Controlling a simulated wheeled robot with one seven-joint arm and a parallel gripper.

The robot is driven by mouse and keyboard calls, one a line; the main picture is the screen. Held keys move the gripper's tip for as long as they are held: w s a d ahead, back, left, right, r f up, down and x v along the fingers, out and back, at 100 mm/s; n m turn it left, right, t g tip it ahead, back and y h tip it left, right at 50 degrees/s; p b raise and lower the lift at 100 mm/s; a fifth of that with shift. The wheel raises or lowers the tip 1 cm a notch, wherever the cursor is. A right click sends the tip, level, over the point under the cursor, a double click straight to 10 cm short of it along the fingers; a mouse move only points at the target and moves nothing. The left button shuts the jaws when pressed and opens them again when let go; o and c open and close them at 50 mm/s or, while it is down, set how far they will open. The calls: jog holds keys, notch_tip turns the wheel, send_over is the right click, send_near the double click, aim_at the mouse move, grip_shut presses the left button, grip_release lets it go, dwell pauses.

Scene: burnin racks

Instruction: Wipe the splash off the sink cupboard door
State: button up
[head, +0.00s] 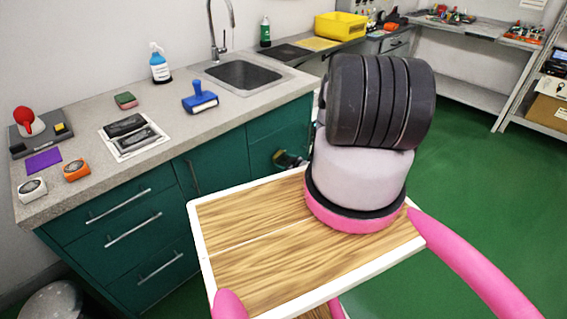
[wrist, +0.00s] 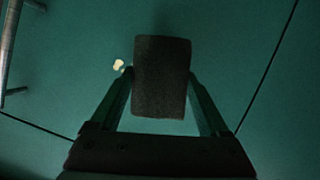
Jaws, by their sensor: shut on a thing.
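The teal sink cupboard door (wrist: 245,50) fills most of the wrist view. A small pale splash (wrist: 118,65) shows on it, just left of the held block. My gripper (wrist: 160,78) is shut on a dark, rough block (wrist: 161,95), which looks like a sponge, gripped by its two sides. The block is in front of the door; I cannot tell whether it touches it. In the head view the cupboard front (head: 262,147) is below the sink (head: 243,75), and my arm hides part of it.
A bar handle (wrist: 9,50) is at the left in the wrist view. The grey counter (head: 185,128) holds a spray bottle (head: 159,63), a blue brush-like tool (head: 200,98), a green and red sponge (head: 125,100) and a tray (head: 153,146). Green floor (head: 465,170) is clear to the right.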

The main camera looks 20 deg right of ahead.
aim_at(286, 157)
jog(key=shift+w+a, duration=0.25)
jog(key=shift+w, duration=0.5)
jog(key=shift+w+d, duration=0.45)
jog(key=shift+d, duration=0.7)
jog(key=shift+w+d, duration=0.4)
jog(key=shift+d, duration=0.8)
jog(key=shift+w+d, duration=0.45)
jog(key=shift+d, duration=0.7)
jog(key=shift+s+a, duration=0.25)
jog(key=shift+a, duration=0.35)
jog(key=shift+s+a, duration=0.3)
jog(key=shift+a, duration=0.3)
jog(key=shift+s+a, duration=0.25)
jog(key=shift+a, duration=0.35)
jog(key=shift+s+a, duration=0.25)
jog(key=shift+a, duration=0.65)
jog(key=shift+s+a, duration=0.2)
jog(key=shift+a, duration=0.65)
jog(key=shift+s, duration=0.1)
jog(key=shift+s+d, duration=0.35)
jog(key=shift+s, duration=0.55)
jog(key=shift+s+d, duration=0.35)
jog(key=shift+s, duration=0.6)
jog(key=shift+s+d, duration=0.35)
jog(key=shift+s, duration=0.55)
